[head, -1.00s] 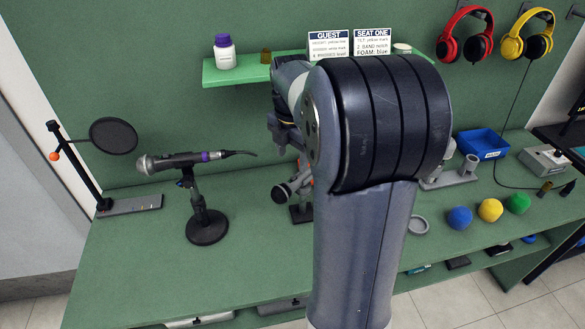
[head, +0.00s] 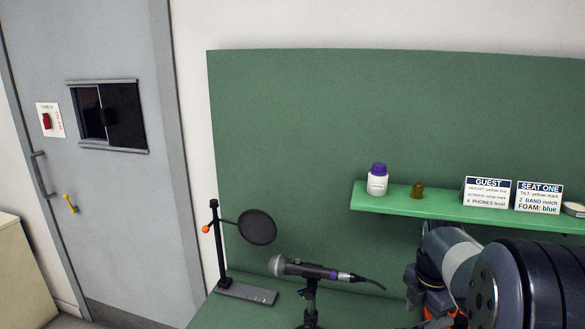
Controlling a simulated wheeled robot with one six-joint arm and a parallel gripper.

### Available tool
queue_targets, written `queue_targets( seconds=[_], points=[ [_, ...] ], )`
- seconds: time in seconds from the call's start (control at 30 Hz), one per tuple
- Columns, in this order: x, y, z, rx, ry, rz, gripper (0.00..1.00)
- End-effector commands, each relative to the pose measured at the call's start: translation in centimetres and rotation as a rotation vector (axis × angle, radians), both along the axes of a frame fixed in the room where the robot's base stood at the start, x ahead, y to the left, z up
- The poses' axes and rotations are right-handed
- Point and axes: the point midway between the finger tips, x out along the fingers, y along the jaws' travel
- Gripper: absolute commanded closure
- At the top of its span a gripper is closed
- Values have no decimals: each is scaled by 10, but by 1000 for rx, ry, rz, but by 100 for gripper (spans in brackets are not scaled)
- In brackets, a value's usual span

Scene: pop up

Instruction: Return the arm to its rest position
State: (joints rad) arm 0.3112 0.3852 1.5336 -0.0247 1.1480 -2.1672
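My arm shows at the lower right of the head view, folded in front of the green bench and below the shelf. My gripper (head: 432,312) is partly in view at the bottom edge, left of the big dark joint. Its fingertips are cut off or hidden, so I cannot tell whether it is open or shut, or whether it holds anything.
A microphone (head: 300,268) on a stand and a pop filter (head: 257,227) on its post (head: 219,245) stand left of my arm. The green shelf (head: 400,205) holds a white bottle (head: 377,182), a small brown piece (head: 417,190) and two cards (head: 487,193). A grey door (head: 110,200) is at left.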

Motion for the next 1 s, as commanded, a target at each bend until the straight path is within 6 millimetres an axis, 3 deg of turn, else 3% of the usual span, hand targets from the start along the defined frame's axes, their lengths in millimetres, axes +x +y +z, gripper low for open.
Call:
queue_targets(
  seconds=[0.1,0.3,0.53,0.83,1.0],
  points=[
    [1,-1,-24,1,4,0,43],
    [2,-2,-50,0,2,0,43],
    [3,-2,-37,-1,-1,0,43],
    [3,-2,-38,0,-1,0,43],
    [3,-2,-48,0,0,0,43]
  ],
)
